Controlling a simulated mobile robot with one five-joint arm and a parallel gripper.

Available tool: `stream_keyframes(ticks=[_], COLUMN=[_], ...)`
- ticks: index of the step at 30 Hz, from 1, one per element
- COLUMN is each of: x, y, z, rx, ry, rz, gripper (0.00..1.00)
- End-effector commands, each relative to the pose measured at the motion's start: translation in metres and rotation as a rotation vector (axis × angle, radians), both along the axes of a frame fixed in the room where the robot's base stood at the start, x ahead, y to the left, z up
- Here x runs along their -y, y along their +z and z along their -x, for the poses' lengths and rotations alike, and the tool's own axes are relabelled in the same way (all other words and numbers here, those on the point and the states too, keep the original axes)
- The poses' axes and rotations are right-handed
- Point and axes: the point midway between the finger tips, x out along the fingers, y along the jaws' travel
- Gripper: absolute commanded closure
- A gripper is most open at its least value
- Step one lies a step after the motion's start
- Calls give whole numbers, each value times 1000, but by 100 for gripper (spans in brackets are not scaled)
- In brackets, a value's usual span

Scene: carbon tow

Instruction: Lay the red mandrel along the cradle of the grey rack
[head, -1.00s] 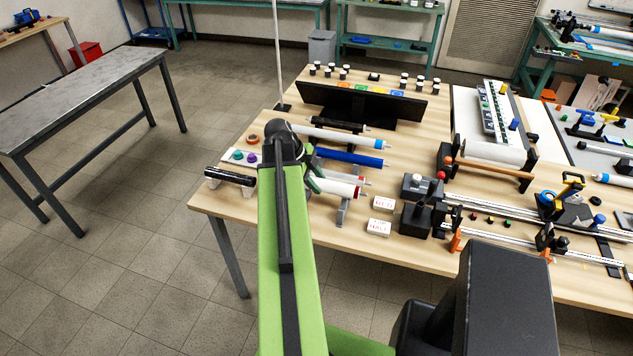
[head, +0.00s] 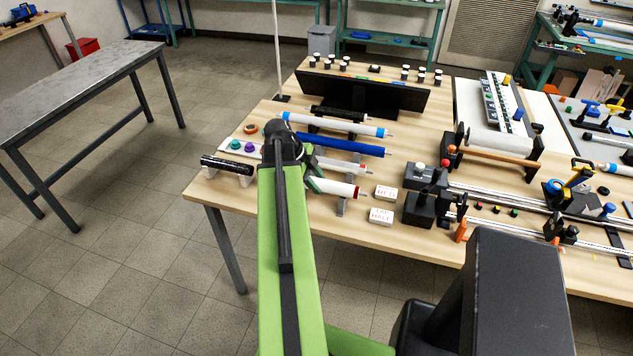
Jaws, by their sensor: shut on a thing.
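The red mandrel (head: 333,187), a pale roller with a red band near its right end and a thin metal tip, lies roughly level and sideways near the table's front edge. My gripper (head: 312,181) is mostly hidden behind the dark wrist and green arm; it is shut on the mandrel's left part. The grey rack (head: 341,208) shows as a small grey support just below the mandrel's right part; its cradles are largely covered. I cannot tell whether the mandrel touches it. Another pale roller (head: 338,166) with a reddish end lies just behind, apart from the held one.
A blue roller (head: 340,146), a white roller with blue ends (head: 345,127) and a black roller (head: 337,113) lie farther back. A black cylinder (head: 227,164) rests on white supports at left.

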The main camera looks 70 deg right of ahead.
Motion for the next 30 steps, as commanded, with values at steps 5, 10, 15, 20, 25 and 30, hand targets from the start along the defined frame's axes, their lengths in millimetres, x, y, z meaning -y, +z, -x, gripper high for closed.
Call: stream_keyframes(ticks=[5,10,15,20,25,30], x=[0,0,0,0,-1,-1], y=[-5,-8,-12,-10,-10,-9], z=[0,0,0,0,-1,-1], rx=[0,0,0,0,-1,0], ry=[0,0,1,1,2,2], rz=[0,0,1,1,0,0], gripper=[100,100,100,44,39,39])
